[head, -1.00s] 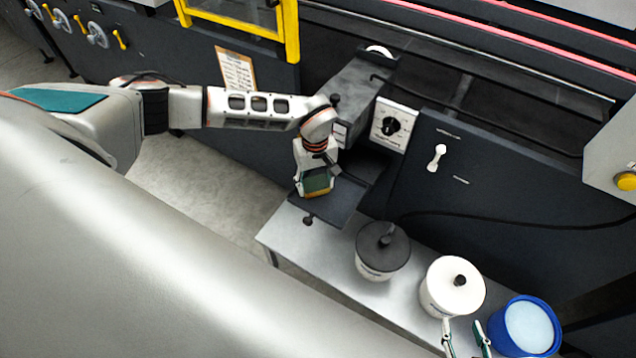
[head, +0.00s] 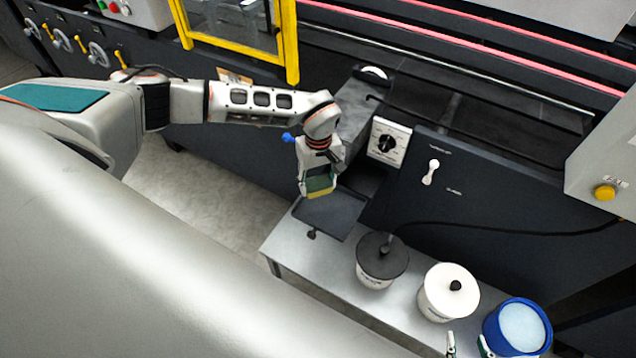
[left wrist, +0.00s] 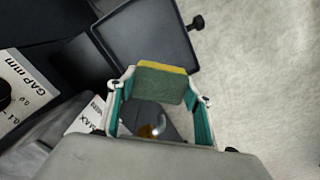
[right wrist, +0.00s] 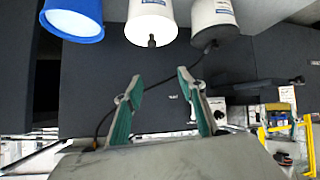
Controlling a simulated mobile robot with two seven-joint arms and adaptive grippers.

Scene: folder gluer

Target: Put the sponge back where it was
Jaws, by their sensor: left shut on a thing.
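The sponge (head: 320,187) is a small block with a dark green side and a yellow side. My left gripper (head: 318,180) is shut on it and holds it over the back part of a dark shallow tray (head: 330,215). In the left wrist view the sponge (left wrist: 160,84) sits between the fingertips, its yellow edge outward, overlapping the tray (left wrist: 150,40). I cannot tell its exact height above the tray. My right gripper (right wrist: 160,78) is open and empty; its tips show at the bottom edge of the head view.
A metal table (head: 285,245) carries a black-lidded pot (head: 382,262), a white-lidded pot (head: 447,293) and a blue tub (head: 517,328). The dark machine stands behind, with a dial panel (head: 388,142) and a white switch (head: 431,172). A black cable (head: 500,234) hangs across it.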

